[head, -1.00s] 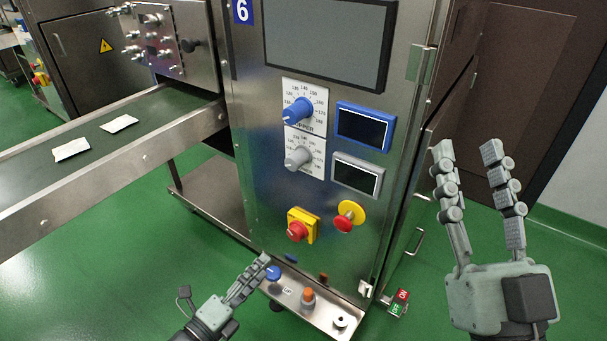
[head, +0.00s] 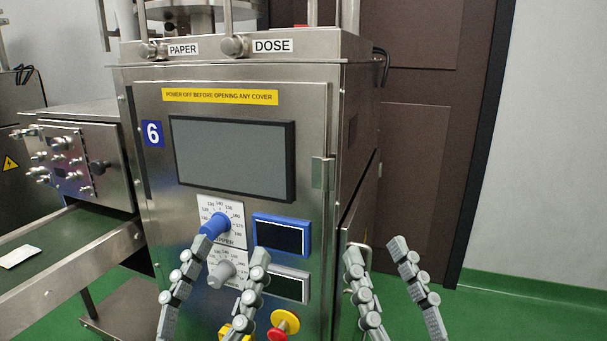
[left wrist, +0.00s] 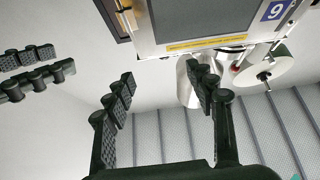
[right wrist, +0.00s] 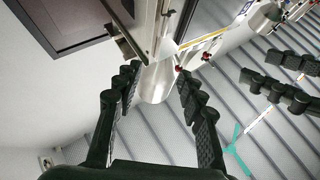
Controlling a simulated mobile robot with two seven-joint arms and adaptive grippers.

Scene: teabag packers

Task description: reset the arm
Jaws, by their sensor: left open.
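In the head view my left gripper (head: 230,251) is raised in front of the lower panel of the machine, its two fingers apart and nothing between them. It overlaps the blue and grey knobs in the picture. My right gripper (head: 377,250) is raised to its right, in front of the machine's right edge, also open and empty. Both point upward, side by side and apart. The left wrist view shows the left fingers (left wrist: 162,76) spread and empty. The right wrist view shows the right fingers (right wrist: 157,77) spread and empty. Both palms are out of the head view.
The steel machine (head: 150,220) stands ahead, with a dark screen (head: 232,158), a blue knob (head: 216,226), a grey knob (head: 222,273) and a red button (head: 279,333). A conveyor (head: 60,250) with a white packet (head: 20,256) lies at left. Green floor (head: 520,315) is clear at right.

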